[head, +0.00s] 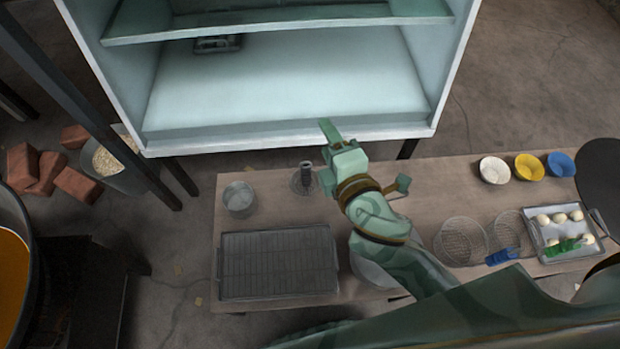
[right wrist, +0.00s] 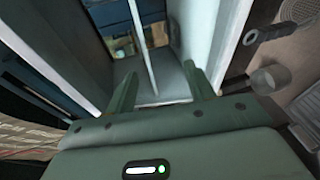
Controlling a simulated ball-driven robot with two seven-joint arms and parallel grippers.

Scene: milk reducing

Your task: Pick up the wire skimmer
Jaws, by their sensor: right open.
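The wire skimmer (head: 303,182) appears to be the round mesh piece with a dark upright handle near the table's back edge. In the right wrist view its dark tube-like handle (right wrist: 264,35) shows at the upper right, with its mesh (right wrist: 299,11) beyond. My right gripper (head: 329,132) is up and to the right of it, above the table's back edge and towards the cabinet. In the right wrist view its two fingers (right wrist: 160,84) are apart with nothing between them. My left gripper is not in view.
A metal pot (head: 239,197) and a rack tray (head: 277,264) flank the skimmer's left and front. Round wire baskets (head: 461,241), bowls (head: 529,167) and a tray of white balls (head: 548,238) stand right. The open cabinet (head: 285,140) rises behind the table.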

